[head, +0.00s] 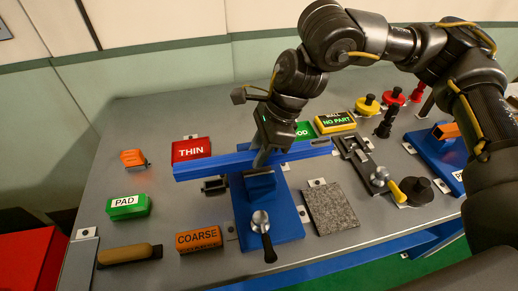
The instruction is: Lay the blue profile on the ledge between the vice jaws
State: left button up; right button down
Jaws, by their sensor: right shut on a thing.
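The blue profile (212,164) is a long bar, lying roughly level across the middle of the head view. My right gripper (262,157) reaches down from above and is shut on it near its middle. The vice (284,219) has a blue base, a jaw block (259,182) and a handle with a silver knob (260,221). The profile crosses over the far side of the vice at the jaws. The gripper and bar hide the ledge, so I cannot tell whether the profile touches it. My left gripper is not in view.
A red THIN block (191,149), a green PAD block (128,206) and an orange COARSE block (199,239) stand left of the vice. A grey pad (330,208) and a toggle clamp (376,176) lie to its right. The grey table (160,178) has free room at left.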

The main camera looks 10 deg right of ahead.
jog(key=shift+f, duration=0.1)
jog(key=c, duration=1.1)
grip_release()
jog(key=shift+o, duration=0.2)
jog(key=b+v, duration=0.1)
jog(key=v, duration=0.9)
jog(key=shift+r+b, duration=0.3)
jog(key=shift+r, duration=0.1)
jog(key=shift+d, duration=0.1)
